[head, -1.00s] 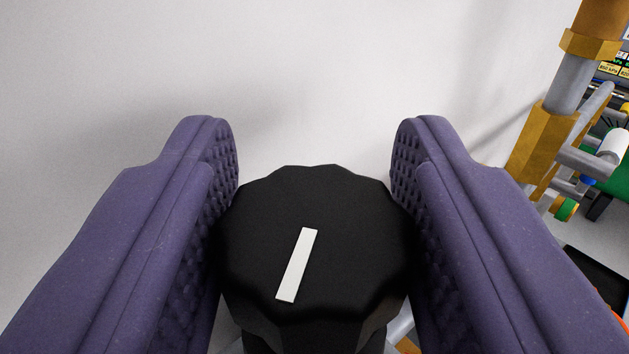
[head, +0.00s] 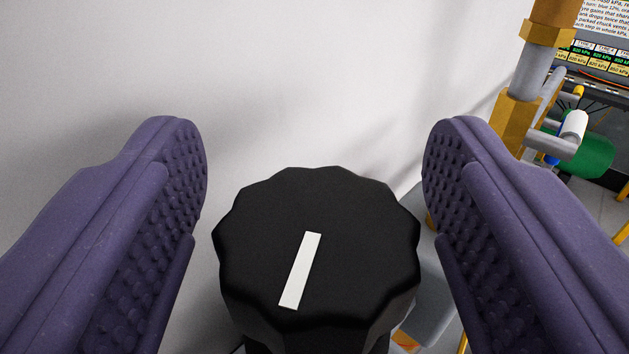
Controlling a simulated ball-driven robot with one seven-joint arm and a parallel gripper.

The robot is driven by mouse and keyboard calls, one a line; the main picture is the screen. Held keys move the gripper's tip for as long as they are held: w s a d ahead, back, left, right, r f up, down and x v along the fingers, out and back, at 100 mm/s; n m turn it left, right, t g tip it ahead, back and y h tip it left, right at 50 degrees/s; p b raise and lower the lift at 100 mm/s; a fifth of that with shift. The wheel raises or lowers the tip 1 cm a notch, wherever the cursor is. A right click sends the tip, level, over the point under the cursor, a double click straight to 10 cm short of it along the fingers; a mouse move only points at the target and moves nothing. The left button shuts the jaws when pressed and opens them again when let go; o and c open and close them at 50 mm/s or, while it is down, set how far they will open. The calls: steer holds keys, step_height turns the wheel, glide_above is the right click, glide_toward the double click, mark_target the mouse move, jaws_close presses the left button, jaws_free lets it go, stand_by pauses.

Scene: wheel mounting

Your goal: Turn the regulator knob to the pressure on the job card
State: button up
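The black regulator knob (head: 350,235) with a scalloped edge stands in the lower middle of the head view. A white pointer mark (head: 300,270) on its top runs from lower left to upper right, leaning a little right of upright. My gripper (head: 315,200) is open, with one purple padded finger on each side of the knob. A gap shows between each finger and the knob, wider on the left at the tip. No pressure scale shows around the knob. Part of a board with printed text and kPa values (head: 595,62) shows at the upper right, too small and cut off to read surely.
A pale wall (head: 300,70) fills the background behind the knob. A brass and grey pipe fitting (head: 530,75) stands at the right, close to my right finger. Behind it are a white cylinder (head: 573,125) and a green object (head: 590,155).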

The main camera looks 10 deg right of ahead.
steer(key=v, duration=0.8)
steer(key=shift+p, duration=0.4)
step_height(320, 180, up, 21)
steer(key=n+y+b, duration=0.3)
steer(key=y+b, duration=0.3)
steer(key=y, duration=0.1)
glide_above(317, 330)
steer(key=s+d, duration=0.6)
steer(key=s, duration=0.1)
steer(key=s+d+r+g+h+b, duration=0.1)
steer(key=s+d+r, duration=0.2)
steer(key=s+d, duration=0.4)
steer(key=s+d+r+g+h+b, duration=0.1)
steer(key=s+d+r+h, duration=0.1)
steer(key=s+d+r, duration=0.2)
steer(key=s+d, duration=0.3)
steer(key=s, duration=0.2)
steer(key=shift+r+m, duration=0.2)
steer(key=shift+m, duration=0.1)
